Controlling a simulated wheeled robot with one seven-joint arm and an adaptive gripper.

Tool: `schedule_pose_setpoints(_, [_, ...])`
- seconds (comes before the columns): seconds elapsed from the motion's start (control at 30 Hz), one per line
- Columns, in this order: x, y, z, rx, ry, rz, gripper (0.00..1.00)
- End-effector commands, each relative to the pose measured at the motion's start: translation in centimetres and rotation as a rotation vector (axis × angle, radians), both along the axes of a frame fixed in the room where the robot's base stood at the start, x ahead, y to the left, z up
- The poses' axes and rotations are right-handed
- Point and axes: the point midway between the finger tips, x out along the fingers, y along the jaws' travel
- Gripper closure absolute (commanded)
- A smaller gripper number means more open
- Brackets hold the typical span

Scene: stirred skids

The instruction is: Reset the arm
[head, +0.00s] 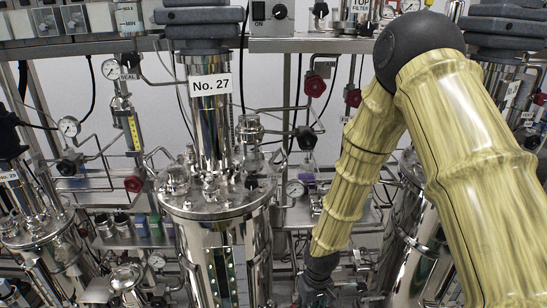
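My arm, in a yellow wood-grained covering, fills the right side of the head view. It rises from the lower right to a dark round elbow at the top, then runs down and left. It ends in a dark grey wrist part near the bottom edge, right of the middle. The gripper's fingers do not show; they lie below the frame or are hidden. The lower arm is in front of the steel equipment, and whether it touches anything cannot be told.
A steel vessel (216,235) labelled No. 27 stands left of my lower arm. Another vessel (408,240) is partly hidden behind my arm. A third vessel (40,235) stands at the far left. Pipes, gauges and red-handled valves (314,86) crowd the back, with little free room.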

Motion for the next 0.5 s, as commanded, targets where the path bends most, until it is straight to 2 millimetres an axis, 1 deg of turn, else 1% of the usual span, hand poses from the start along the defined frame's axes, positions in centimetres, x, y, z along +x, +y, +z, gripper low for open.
schedule_pose_setpoints(0.03, [-2.1, -0.4, -2.3, 0.018, 0.019, -0.021, 0.66])
schedule_pose_setpoints(0.1, [-4.5, -1.0, -4.9, 0.043, 0.027, -0.057, 0.66])
schedule_pose_setpoints(0.17, [-6.6, -1.5, -6.8, 0.059, 0.031, -0.089, 0.66])
schedule_pose_setpoints(0.2, [-8.0, -1.9, -8.1, 0.066, 0.034, -0.109, 0.66])
schedule_pose_setpoints(0.27, [-10.2, -2.6, -9.8, 0.074, 0.035, -0.141, 0.66])
schedule_pose_setpoints(0.3, [-11.6, -3.1, -10.8, 0.076, 0.034, -0.161, 0.66])
schedule_pose_setpoints(0.37, [-13.9, -4.0, -12.3, 0.073, 0.033, -0.193, 0.66])
schedule_pose_setpoints(0.4, [-15.4, -4.6, -13.2, 0.07, 0.031, -0.212, 0.66])
schedule_pose_setpoints(0.47, [-17.6, -5.6, -14.4, 0.058, 0.028, -0.242, 0.66])
schedule_pose_setpoints(0.5, [-19.1, -6.3, -15.1, 0.049, 0.024, -0.259, 0.66])
